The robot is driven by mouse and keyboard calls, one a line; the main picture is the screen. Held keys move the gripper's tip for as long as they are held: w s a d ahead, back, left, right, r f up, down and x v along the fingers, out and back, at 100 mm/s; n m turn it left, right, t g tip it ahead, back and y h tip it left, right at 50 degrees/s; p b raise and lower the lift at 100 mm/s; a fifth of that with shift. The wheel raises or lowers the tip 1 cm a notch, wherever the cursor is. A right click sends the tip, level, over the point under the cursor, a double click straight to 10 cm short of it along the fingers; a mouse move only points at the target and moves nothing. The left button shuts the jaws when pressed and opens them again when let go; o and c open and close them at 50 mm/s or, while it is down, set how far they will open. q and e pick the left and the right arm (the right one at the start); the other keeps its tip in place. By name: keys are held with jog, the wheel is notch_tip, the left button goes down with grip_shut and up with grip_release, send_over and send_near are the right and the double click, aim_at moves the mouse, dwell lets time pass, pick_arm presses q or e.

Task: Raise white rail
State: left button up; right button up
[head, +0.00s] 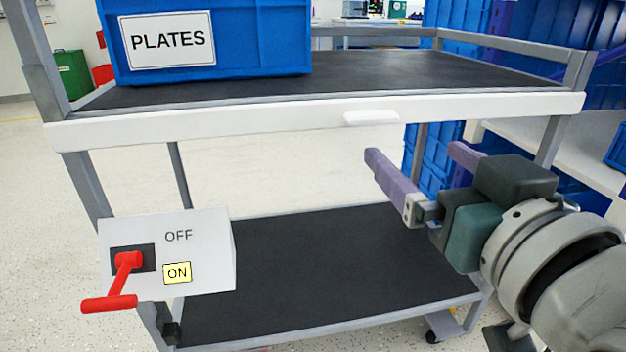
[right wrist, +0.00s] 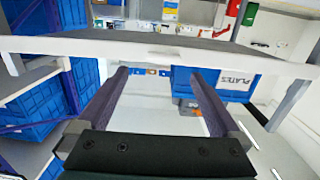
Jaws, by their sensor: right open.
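The white rail (head: 250,122) runs level along the front of the cart's upper shelf, with a small white grip tab (head: 371,117) right of its middle. It also crosses the right wrist view (right wrist: 90,46). My right gripper (head: 413,152) is open and empty, below and to the right of the tab, apart from the rail. In the right wrist view its two purple fingers (right wrist: 160,72) are spread, pointing toward the rail. My left gripper is not in view.
A blue PLATES bin (head: 250,45) stands on the upper shelf. A switch box (head: 205,225) at the lower left has a red lever (head: 125,275) hanging down, with OFF and yellow ON labels. The dark lower shelf (head: 310,275) is bare. Blue crates (head: 590,80) stand at the right.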

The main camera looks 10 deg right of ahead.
aim_at(375, 119)
jog(key=shift+t, duration=0.3)
jog(key=w+b, duration=0.1)
jog(key=w, duration=0.2)
jog(key=w+b, duration=0.1)
jog(key=w, duration=0.2)
jog(key=w+a+b, duration=0.1)
jog(key=w, duration=0.3)
jog(key=shift+w, duration=0.1)
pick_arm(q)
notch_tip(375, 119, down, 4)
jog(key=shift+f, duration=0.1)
pick_arm(e)
jog(key=shift+r, duration=0.1)
grip_shut()
